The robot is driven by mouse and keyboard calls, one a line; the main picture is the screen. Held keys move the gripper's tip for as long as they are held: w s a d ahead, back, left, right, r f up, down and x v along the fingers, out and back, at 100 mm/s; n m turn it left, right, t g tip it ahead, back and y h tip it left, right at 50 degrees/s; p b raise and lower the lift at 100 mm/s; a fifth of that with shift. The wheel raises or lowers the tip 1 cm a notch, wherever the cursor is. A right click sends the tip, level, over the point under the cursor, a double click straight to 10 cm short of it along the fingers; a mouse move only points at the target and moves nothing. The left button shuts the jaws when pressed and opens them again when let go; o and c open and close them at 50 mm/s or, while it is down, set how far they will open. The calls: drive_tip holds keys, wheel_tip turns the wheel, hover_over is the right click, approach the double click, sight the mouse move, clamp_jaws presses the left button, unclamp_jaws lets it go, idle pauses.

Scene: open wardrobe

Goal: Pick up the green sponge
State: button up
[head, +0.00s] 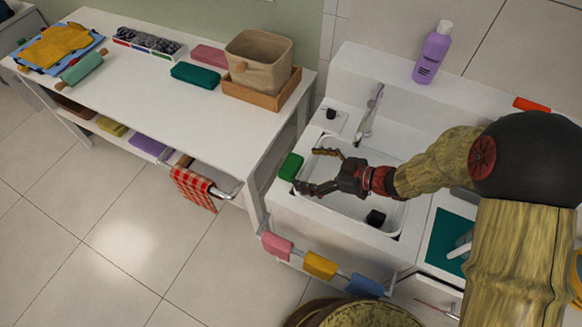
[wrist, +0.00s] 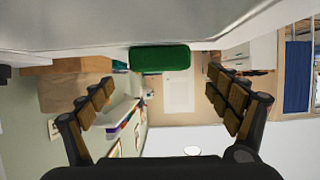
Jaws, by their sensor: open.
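The green sponge (head: 291,166) sits on the left rim of the white sink (head: 345,201) in the head view. In the wrist view the green sponge (wrist: 160,58) lies ahead, centred across the gap between the fingers. My gripper (head: 308,170) is over the sink with its fingers spread and pointing left at the sponge. In the wrist view my gripper (wrist: 160,79) is open and empty, one finger on each side. The fingertips appear close to the sponge; I cannot tell whether they touch it.
Pink (head: 276,245), yellow (head: 320,264) and blue cloths (head: 366,286) hang in front. A white table (head: 150,95) stands left. A purple bottle (head: 432,52) stands on the back ledge.

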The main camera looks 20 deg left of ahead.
sight(293, 165)
drive_tip(key=b+x, duration=0.2)
drive_tip(key=x, duration=0.4)
drive_tip(key=shift+f+b, duration=0.1)
drive_tip(key=shift+b, duration=0.25)
drive_tip(key=shift+c, duration=1)
drive_tip(key=c, duration=0.7)
